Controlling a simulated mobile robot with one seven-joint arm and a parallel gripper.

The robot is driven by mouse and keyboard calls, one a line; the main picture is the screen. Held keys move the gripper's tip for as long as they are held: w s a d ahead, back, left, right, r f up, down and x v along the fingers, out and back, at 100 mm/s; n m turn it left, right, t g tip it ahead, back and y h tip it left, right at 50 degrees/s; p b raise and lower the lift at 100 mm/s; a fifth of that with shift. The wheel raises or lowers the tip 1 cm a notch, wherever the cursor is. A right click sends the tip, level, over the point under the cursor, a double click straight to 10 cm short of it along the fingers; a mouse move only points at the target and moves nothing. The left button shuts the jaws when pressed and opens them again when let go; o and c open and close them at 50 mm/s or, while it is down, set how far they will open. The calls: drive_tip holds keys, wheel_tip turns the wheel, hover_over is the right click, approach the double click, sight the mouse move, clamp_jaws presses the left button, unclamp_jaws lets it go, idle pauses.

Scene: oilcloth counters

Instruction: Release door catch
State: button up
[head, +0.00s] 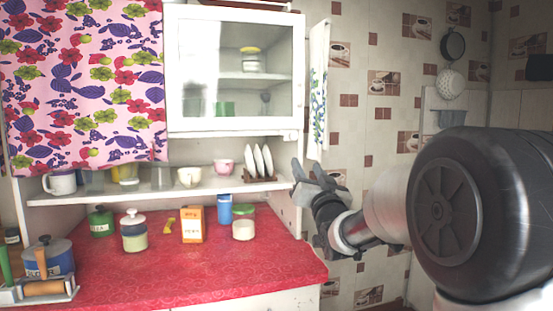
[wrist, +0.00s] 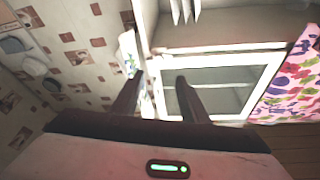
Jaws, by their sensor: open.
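The white wall cabinet (head: 235,130) has a glass door (head: 236,78) that looks shut, with jars on the shelves behind it. A small fitting (head: 287,135) shows at the cabinet's lower right edge; I cannot tell whether it is the catch. My gripper (head: 308,168) is open and empty, just below and right of that corner, apart from the cabinet as far as I can see. In the wrist view the two dark fingers of my gripper (wrist: 160,88) are spread in front of the glass door (wrist: 225,88), with the picture turned upside down.
A towel (head: 319,85) hangs at the cabinet's right side. Below, a shelf (head: 125,192) holds cups and a plate rack (head: 260,165). The red counter (head: 170,275) carries canisters and an orange box (head: 193,225). A flowered curtain (head: 85,80) hangs at left.

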drive_tip(key=p, duration=0.2)
approach(294, 136)
drive_tip(key=shift+t, duration=0.4)
drive_tip(key=x, duration=0.8)
drive_tip(key=shift+w+f, duration=0.1)
drive_tip(key=shift+w, duration=0.35)
